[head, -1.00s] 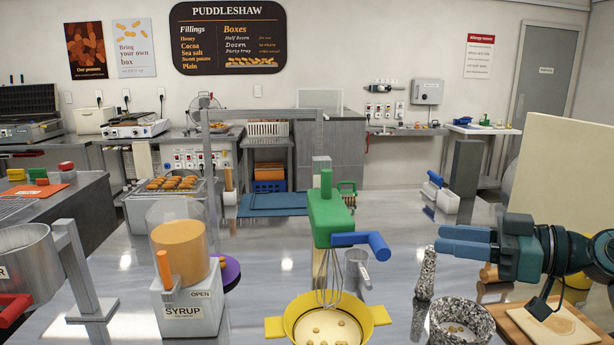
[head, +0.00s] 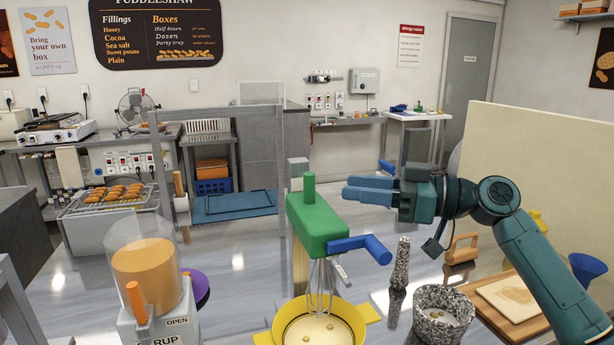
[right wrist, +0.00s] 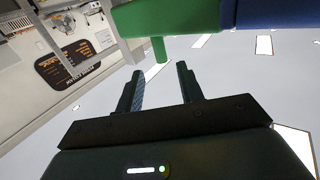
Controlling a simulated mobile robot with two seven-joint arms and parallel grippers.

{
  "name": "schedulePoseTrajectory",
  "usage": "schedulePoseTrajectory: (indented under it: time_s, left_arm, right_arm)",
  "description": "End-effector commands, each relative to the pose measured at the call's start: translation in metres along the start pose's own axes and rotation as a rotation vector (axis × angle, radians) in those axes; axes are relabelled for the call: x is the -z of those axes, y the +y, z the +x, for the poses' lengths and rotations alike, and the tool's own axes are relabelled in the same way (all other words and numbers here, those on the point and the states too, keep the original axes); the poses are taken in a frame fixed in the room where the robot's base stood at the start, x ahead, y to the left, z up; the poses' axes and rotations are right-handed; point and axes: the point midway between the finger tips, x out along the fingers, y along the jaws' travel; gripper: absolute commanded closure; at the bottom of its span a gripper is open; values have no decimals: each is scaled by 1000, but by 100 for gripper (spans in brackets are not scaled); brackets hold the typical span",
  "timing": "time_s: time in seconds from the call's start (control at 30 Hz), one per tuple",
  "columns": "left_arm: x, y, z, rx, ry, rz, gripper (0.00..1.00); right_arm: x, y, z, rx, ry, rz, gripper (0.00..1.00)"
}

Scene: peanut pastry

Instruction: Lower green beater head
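The green beater head (head: 318,226) stands on its post near the middle of the head view, with a green knob on top and a blue handle (head: 362,246) at its right. A wire whisk (head: 320,290) hangs from it over the yellow bowl (head: 348,307); how deep it reaches is unclear. My right gripper (head: 345,189) is open and empty, to the right of the green knob and apart from it. In the right wrist view, the beater head (right wrist: 165,17) lies beyond the spread fingers (right wrist: 158,84), its knob showing between them. My left gripper is not in view.
A syrup dispenser (head: 145,275) stands left of the bowl. A speckled mortar (head: 443,315) and pestle (head: 400,265) stand to the right, near a wooden board (head: 490,310). A cream panel (head: 540,185) rises behind my right arm.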

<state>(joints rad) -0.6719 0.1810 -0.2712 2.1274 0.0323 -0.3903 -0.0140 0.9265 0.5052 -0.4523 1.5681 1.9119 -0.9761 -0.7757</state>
Motion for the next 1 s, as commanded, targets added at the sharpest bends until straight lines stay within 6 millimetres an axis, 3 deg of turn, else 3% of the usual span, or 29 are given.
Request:
schedulePoseTrajectory:
  time_s: [0.2,0.4,0.83,1.0]
  left_arm:
    - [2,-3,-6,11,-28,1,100]
    - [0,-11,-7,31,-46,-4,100]
    - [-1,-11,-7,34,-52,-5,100]
    - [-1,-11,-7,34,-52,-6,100]
  right_arm:
    - [4,0,48,2,0,0,63]
    - [2,0,76,1,1,0,63]
    - [0,0,88,-1,0,-1,63]
    - [0,0,87,-1,0,-1,75]
